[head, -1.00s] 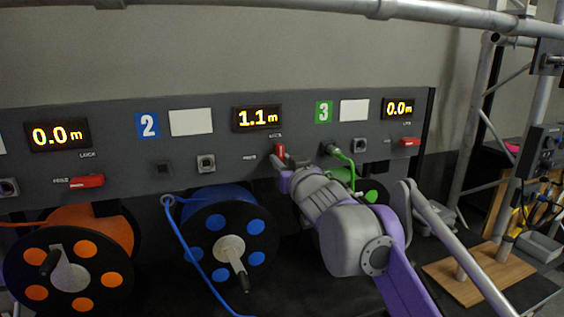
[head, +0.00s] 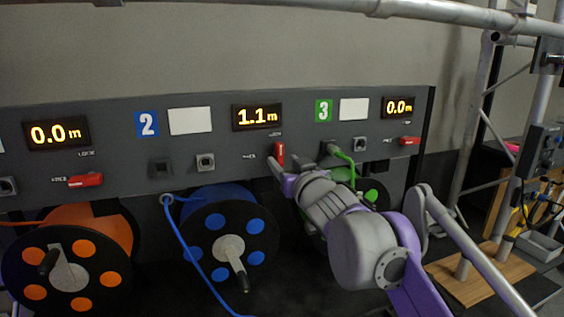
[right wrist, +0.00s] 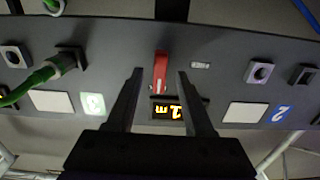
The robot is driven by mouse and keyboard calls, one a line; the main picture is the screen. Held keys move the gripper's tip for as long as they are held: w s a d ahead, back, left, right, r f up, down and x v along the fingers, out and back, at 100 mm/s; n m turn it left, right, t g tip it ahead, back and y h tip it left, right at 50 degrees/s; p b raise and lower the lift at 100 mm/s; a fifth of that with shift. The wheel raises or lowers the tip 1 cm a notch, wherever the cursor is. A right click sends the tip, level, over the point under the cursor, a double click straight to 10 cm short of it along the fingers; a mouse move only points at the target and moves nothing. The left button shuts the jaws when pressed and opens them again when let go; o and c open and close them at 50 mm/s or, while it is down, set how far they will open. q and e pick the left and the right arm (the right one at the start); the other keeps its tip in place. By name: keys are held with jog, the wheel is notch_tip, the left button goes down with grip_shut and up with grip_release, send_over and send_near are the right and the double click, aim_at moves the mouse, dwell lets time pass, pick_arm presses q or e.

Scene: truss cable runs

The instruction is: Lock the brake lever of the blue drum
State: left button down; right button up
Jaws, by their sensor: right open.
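The blue drum (head: 206,239) stands under the panel, marked 2, with a blue cable running off it. Its red brake lever (head: 280,153) stands upright below the LOCK label, with the FREE label (head: 250,156) to its left. My right gripper (head: 282,170) is just below and in front of the lever. In the right wrist view, which is upside down, the red lever (right wrist: 160,72) lies between the open fingertips (right wrist: 160,76), with a gap on each side. My left gripper is not in view.
The display (head: 257,118) reads 1.1 m. The orange drum (head: 68,262) is at left, with its red lever (head: 86,180) lying sideways. The green drum (head: 371,193) is partly hidden by my arm; a green plug (head: 334,150) sits near it. A scaffold rail crosses the top.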

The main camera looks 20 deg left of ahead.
jog(key=b+v, duration=0.1)
jog(key=v, duration=0.7)
jog(key=shift+s+d, duration=0.15)
jog(key=shift+d, duration=0.05)
jog(key=s+d+f+m+g+h+p, duration=0.1)
jog(key=s+d+f+m+h+p, duration=0.2)
jog(key=d+f, duration=0.65)
jog(key=s+d+f+m+g+h+p, duration=0.1)
jog(key=s+d+f+m+g+h, duration=0.15)
jog(key=d+f+h, duration=0.55)
jog(key=s+d+f+g+p, duration=0.1)
jog(key=s+d+f+g, duration=0.1)
jog(key=s+f, duration=0.5)
jog(key=s+d+f+g+p, duration=0.1)
jog(key=s+d+f+g, duration=0.1)
jog(key=s+d+f, duration=0.3)
jog(key=s+d+f+m+g+y+p, duration=0.1)
jog(key=s+d+f, duration=0.3)
jog(key=s+f, duration=0.4)
jog(key=shift+s+f+g, duration=0.3)
jog(key=shift+s+g, duration=0.25)
jog(key=shift+s, duration=0.05)
